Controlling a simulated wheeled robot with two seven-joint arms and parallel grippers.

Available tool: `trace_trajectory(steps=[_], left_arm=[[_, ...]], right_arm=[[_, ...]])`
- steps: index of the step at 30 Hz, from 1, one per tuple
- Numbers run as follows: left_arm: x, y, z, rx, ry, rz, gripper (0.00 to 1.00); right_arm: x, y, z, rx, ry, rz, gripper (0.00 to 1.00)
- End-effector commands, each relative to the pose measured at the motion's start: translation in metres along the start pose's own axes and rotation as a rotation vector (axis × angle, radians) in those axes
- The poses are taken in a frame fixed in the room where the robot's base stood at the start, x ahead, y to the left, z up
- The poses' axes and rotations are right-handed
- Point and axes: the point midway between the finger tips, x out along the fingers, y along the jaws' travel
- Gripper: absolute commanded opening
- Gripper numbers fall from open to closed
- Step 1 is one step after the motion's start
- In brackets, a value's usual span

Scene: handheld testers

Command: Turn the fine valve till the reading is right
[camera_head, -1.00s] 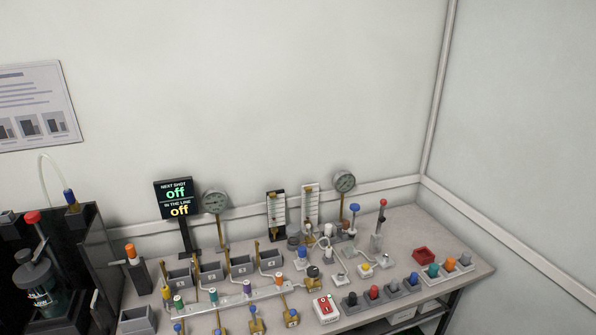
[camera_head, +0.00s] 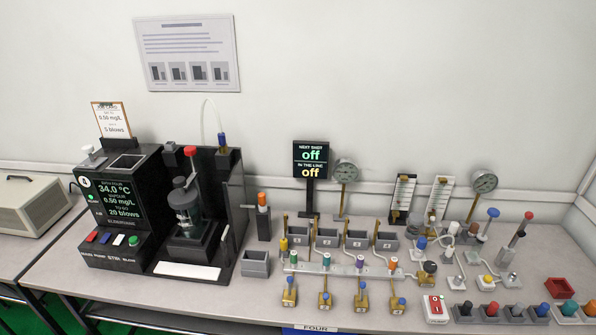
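Neither of my grippers shows in the view. Several small valves and knobs stand on the bench, and I cannot tell which is the fine valve. A blue-topped knob (camera_head: 492,213) stands at the right beside a red-tipped post (camera_head: 527,217). A black-topped knob (camera_head: 429,267) sits at the right end of the pale manifold (camera_head: 340,269). Two upright scales, one dark (camera_head: 402,198) and one white (camera_head: 440,197), and two round dials, left (camera_head: 346,171) and right (camera_head: 484,181), stand behind. The black sign (camera_head: 311,172) reads "off" on both lines.
A black bath machine (camera_head: 120,205) at the left shows 34.0 °C and 20 blows. A grey box (camera_head: 255,264) stands beside it. A red-and-white switch (camera_head: 436,308), a row of coloured plugs (camera_head: 515,312) and a red tray (camera_head: 559,288) lie at the right.

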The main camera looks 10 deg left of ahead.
Motion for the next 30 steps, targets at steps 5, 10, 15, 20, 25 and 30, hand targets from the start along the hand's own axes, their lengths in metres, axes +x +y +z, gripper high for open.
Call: trace_trajectory(steps=[5,10,15,20,25,30], left_arm=[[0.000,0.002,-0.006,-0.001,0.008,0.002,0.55],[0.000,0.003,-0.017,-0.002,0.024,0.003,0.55],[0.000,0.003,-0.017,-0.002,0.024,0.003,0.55],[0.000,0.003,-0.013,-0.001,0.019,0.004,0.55],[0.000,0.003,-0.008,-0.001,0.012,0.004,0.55],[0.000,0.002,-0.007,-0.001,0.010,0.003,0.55]], right_arm=[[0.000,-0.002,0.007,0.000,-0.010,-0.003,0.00],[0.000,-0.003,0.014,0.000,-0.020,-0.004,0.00],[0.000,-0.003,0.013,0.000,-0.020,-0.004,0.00],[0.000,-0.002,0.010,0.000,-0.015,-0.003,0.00],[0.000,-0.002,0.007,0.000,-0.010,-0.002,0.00],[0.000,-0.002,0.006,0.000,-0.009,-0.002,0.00]])
